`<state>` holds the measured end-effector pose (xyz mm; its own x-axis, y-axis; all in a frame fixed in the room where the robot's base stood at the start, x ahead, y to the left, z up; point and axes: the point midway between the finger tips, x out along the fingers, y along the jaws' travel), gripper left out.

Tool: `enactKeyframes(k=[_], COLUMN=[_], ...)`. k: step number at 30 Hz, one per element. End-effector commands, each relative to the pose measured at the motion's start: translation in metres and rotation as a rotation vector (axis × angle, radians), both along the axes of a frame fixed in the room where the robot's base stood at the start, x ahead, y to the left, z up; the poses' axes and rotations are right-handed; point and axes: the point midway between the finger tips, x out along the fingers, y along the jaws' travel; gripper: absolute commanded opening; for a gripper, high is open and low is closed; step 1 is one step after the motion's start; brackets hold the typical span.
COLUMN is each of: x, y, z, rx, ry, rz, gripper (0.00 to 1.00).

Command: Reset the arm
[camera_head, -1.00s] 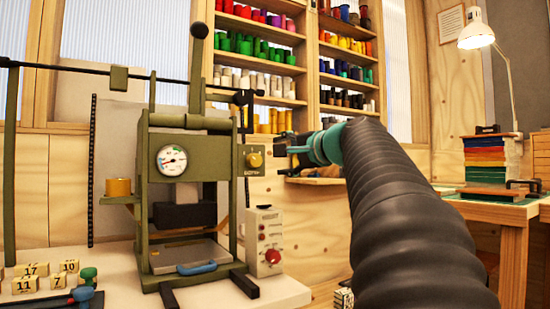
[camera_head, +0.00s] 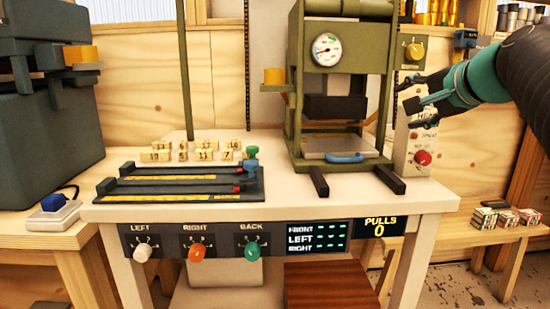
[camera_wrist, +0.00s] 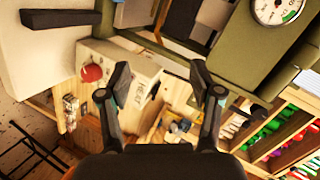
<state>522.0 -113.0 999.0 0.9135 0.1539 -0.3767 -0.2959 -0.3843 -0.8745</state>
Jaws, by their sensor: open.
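My arm (camera_head: 500,70) comes in from the right edge in the head view, black and ribbed with a teal cuff. My gripper (camera_head: 408,104) points left, in front of the right side of the green press (camera_head: 297,60). In the wrist view my gripper (camera_wrist: 158,78) has its two dark fingers well apart with nothing between them. A white control box (camera_head: 422,145) with a red knob stands by the press, behind or just below the fingers. It also shows beyond the fingers in the wrist view (camera_wrist: 125,75).
The cream bench (camera_head: 270,210) carries number blocks (camera_head: 205,152) and a dark rail tray (camera_head: 180,185). A dark machine (camera_head: 45,110) stands at the left. Small boxes (camera_head: 495,217) sit on a low wooden bench at the right. Spool shelves (camera_wrist: 285,140) show in the wrist view.

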Motion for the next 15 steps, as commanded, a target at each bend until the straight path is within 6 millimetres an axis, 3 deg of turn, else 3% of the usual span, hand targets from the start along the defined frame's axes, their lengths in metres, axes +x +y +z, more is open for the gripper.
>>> enactKeyframes(k=[1,6,10,15], x=[-0.013,-0.062,-0.11,-0.173], y=[0.022,0.072,0.099,0.115], z=[-0.022,-0.109,-0.175,-0.253], rx=[-0.06,-0.295,-0.488,-0.738], ry=[0.051,0.217,0.327,0.437], rz=[0.043,0.192,0.327,0.515], gripper=[0.65,0.65,0.65,0.65])
